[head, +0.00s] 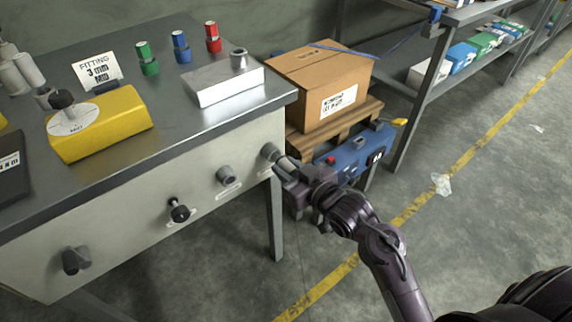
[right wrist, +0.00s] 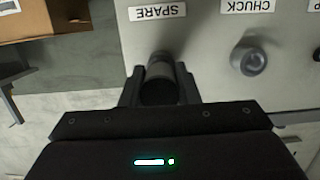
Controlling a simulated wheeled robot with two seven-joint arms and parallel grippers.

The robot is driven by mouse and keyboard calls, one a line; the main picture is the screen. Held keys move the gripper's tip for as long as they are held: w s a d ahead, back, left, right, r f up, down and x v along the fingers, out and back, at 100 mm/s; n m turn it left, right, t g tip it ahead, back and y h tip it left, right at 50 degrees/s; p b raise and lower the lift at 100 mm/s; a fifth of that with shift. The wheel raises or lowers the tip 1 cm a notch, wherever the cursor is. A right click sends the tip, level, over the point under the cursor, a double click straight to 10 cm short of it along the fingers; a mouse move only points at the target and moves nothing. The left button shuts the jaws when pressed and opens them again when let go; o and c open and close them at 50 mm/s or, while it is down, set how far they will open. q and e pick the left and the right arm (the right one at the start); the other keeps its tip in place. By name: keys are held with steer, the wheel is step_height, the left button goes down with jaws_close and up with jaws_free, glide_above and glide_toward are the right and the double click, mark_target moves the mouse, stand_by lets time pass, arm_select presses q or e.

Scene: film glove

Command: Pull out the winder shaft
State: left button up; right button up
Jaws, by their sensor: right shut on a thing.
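The bench's front panel (head: 142,212) carries a row of dark and grey fittings. At its right end a grey cylindrical piece (head: 270,152) sticks out. My right gripper (head: 287,168) is there, its jaws closed on this piece. In the right wrist view the dark round shaft (right wrist: 160,70) sits between the two fingers, below an upside-down SPARE label (right wrist: 157,13). Its inner end meets the panel, and I cannot tell how deep it sits. Beside it is a grey round CHUCK socket (right wrist: 249,58), which also shows in the head view (head: 226,174). My left gripper is out of view.
A black knob with a lever (head: 180,211) and a dark knob (head: 76,260) stick out further left. On the bench stand a yellow block (head: 110,135), a silver block (head: 215,88) and coloured cylinders. A cardboard box (head: 305,95) stands behind the gripper. Floor at right is open.

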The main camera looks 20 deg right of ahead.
steer(key=shift+f+p+v, duration=0.2)
steer(key=shift+p+v, duration=0.25)
steer(key=shift+v, duration=0.5)
steer(key=shift+f+p+v, duration=0.2)
steer(key=shift+p+v, duration=0.2)
steer(key=shift+v, duration=0.5)
steer(key=shift+s, duration=0.1)
steer(key=shift+r, duration=0.1)
steer(key=shift+f+p+v, duration=0.15)
steer(key=shift+p+v, duration=0.4)
steer(key=shift+v, duration=0.2)
steer(key=shift+f+p+v, duration=0.15)
steer(key=shift+p+v, duration=0.35)
steer(key=shift+v, duration=0.2)
